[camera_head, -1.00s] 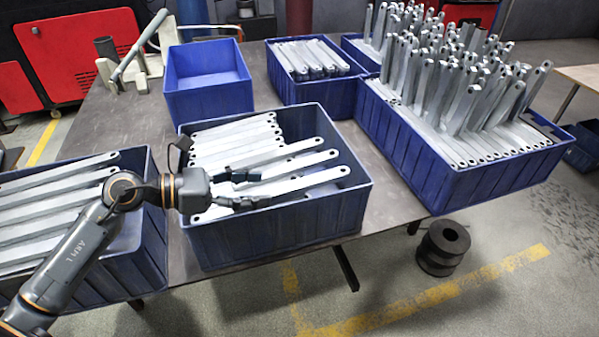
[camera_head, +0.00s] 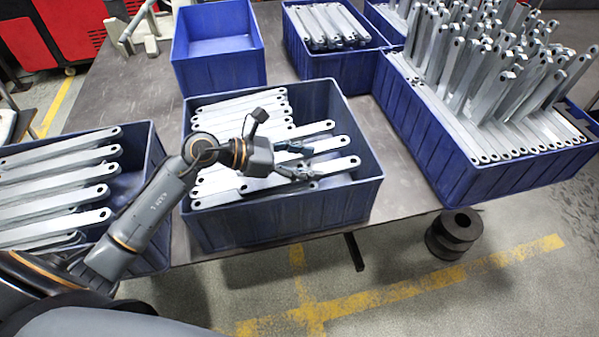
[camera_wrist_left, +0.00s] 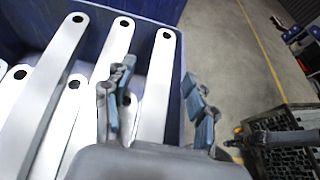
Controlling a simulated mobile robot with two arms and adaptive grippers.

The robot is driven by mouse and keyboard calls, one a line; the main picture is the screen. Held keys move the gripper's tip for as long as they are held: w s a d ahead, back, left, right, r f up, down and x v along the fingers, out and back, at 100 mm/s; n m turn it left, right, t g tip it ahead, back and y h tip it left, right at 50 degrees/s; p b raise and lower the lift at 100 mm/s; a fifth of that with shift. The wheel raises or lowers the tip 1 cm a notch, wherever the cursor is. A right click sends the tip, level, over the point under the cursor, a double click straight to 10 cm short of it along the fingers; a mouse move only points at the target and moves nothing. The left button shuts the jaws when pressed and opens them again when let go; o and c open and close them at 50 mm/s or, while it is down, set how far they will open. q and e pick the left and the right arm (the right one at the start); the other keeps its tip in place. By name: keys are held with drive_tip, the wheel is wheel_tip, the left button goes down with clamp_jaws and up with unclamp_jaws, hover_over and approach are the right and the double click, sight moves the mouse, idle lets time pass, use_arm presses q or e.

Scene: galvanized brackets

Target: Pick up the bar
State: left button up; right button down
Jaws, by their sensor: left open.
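Several flat grey metal bars with a hole near the end lie in the middle blue bin (camera_head: 280,225). The nearest bar (camera_head: 345,163) lies along the front side; in the left wrist view its holed end (camera_wrist_left: 166,40) is beside the bin wall (camera_wrist_left: 180,85). My left gripper (camera_head: 300,160) is over the right half of this bin, above the front bars, open and empty. In the left wrist view the open fingers (camera_wrist_left: 162,100) appear on either side of the nearest bar. Whether they touch it cannot be told.
A blue bin (camera_head: 150,200) of bars stands at left, an empty one (camera_head: 220,75) behind. A large bin (camera_head: 440,150) at right holds many upright bars. A dark spool-shaped object (camera_head: 453,235) is on the floor. Bare table (camera_head: 125,90) lies at back left.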

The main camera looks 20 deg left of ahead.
sight(334, 166)
use_arm(q)
drive_tip(key=x, duration=0.2)
drive_tip(key=p+x, duration=0.1)
drive_tip(key=x, duration=0.1)
drive_tip(key=shift+s+d+r, duration=0.1)
drive_tip(key=shift+r, duration=0.15)
drive_tip(key=shift+d+f, duration=0.15)
drive_tip(key=shift+d, duration=0.1)
drive_tip(key=shift+w+f, duration=0.1)
drive_tip(key=shift+w, duration=0.1)
drive_tip(key=c, duration=1)
clamp_jaws()
use_arm(e)
drive_tip(key=shift+d+r, duration=0.3)
drive_tip(key=shift+r, duration=0.6)
